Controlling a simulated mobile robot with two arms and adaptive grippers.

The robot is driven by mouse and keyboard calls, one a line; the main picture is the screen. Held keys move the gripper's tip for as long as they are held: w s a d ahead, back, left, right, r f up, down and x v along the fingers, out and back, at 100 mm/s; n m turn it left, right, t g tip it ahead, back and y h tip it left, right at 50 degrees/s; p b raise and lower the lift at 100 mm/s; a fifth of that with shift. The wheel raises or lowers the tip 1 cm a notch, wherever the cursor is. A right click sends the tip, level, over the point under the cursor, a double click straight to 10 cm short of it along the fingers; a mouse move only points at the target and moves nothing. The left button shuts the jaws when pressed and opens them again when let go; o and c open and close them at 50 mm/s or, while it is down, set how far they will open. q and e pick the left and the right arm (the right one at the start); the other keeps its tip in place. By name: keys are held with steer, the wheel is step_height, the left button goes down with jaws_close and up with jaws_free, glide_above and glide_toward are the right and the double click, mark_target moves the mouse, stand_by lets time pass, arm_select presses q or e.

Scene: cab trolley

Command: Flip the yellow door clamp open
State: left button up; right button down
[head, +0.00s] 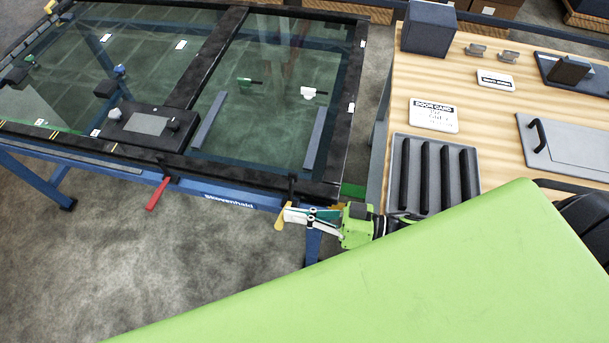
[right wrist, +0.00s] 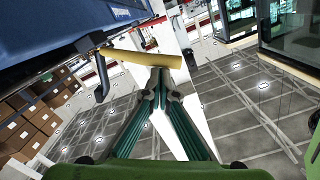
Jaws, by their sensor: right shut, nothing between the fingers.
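The yellow door clamp handle (head: 281,218) hangs down at the front edge of the blue trolley, near its right corner. Its black bracket (head: 291,187) is above it on the frame. In the right wrist view the yellow handle (right wrist: 143,59) lies nearly level across the picture, just beyond the fingertips. My right gripper (head: 287,215) is shut and empty, its tips right beside the handle. In the right wrist view the closed fingertips (right wrist: 160,74) overlap the handle's lower edge; I cannot tell whether they touch it. My left gripper is out of view.
The blue trolley (head: 232,197) carries a glazed black door frame. A red clamp handle (head: 157,193) hangs farther left along the same edge. A wooden table (head: 480,120) with a grey ribbed tray (head: 398,150) stands at the right. Open floor lies below the trolley edge.

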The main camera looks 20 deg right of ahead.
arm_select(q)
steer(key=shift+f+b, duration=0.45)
arm_select(e)
steer(key=shift+s+a+f+n, duration=0.2)
steer(key=shift+s+f+n, duration=0.1)
steer(key=shift+f+n, duration=0.3)
steer(key=shift+s+a+f+n, duration=0.2)
steer(key=shift+s+f+n, duration=0.1)
steer(key=shift+f+n, duration=0.25)
steer(key=shift+s+a+f+n, duration=0.2)
steer(key=shift+s+f+n, duration=0.1)
steer(key=shift+f+n, duration=0.25)
steer(key=r+p, duration=0.1)
steer(key=s+d+r+p, duration=0.1)
steer(key=d+r+p, duration=0.1)
steer(key=shift+s+d+r, duration=0.25)
steer(key=shift+s+r, duration=0.05)
arm_select(q)
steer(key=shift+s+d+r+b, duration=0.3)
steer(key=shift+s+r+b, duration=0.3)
steer(key=shift+b, duration=0.25)
arm_select(e)
steer(key=v, duration=0.8)
steer(key=shift+r, duration=0.3)
